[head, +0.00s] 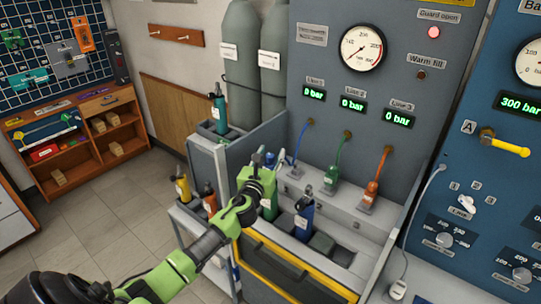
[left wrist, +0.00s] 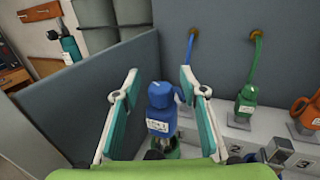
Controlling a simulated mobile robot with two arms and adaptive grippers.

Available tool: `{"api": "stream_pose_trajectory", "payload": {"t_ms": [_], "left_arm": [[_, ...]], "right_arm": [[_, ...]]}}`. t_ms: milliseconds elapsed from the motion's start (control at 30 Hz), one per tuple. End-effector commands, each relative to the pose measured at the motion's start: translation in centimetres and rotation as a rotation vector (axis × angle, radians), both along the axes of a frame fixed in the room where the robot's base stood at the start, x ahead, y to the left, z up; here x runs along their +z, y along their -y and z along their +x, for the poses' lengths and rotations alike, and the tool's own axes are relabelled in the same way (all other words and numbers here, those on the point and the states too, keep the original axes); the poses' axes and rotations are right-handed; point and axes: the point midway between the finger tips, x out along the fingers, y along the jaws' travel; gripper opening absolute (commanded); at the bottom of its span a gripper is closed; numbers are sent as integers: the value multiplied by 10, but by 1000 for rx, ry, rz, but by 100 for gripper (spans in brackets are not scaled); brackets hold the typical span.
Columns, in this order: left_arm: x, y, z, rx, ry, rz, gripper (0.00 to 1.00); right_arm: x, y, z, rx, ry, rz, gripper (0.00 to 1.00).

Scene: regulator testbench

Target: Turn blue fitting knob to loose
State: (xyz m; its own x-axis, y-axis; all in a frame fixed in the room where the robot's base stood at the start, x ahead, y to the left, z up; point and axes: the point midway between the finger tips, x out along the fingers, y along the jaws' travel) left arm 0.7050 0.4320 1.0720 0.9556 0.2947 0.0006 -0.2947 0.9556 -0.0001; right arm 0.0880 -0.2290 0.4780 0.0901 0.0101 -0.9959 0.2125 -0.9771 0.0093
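The blue fitting (left wrist: 158,122) has a round knob (left wrist: 160,92) on top and a white label on its front. It shows upright in the left wrist view, seemingly on top of a green cylinder. In the head view only a small blue part shows beyond my gripper. My left gripper (head: 262,166) is over the front bench. In the left wrist view my gripper (left wrist: 160,82) is open, one finger on each side of the fitting. The right finger is close to the knob; I cannot tell whether it touches. My right gripper is not in view.
The green fitting (head: 332,174) and orange fitting (head: 370,190) stand on the ledge to the right. A blue cylinder (head: 304,218) stands in the bench. A grey side wall (left wrist: 85,95) rises left of my gripper. The gauge panel (head: 335,85) is behind.

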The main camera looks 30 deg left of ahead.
Motion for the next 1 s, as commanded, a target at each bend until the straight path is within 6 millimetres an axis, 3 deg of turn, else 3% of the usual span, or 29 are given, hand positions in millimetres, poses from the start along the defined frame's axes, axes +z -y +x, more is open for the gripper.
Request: {"api": "stream_pose_trajectory", "payload": {"t_ms": [33, 133, 167, 567, 1000], "left_arm": [[0, 0, 0, 0, 0, 0, 29], [0, 0, 0, 0, 0, 0, 3], [0, 0, 0, 0, 0, 0, 0], [-1, 1, 0, 52, 0, -3, 0], [-3, 2, 1, 385, 1, -5, 0]], "right_arm": [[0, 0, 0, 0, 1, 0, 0], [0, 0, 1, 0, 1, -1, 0], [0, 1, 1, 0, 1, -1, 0], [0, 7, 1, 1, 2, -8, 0], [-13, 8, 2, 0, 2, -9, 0]]}}
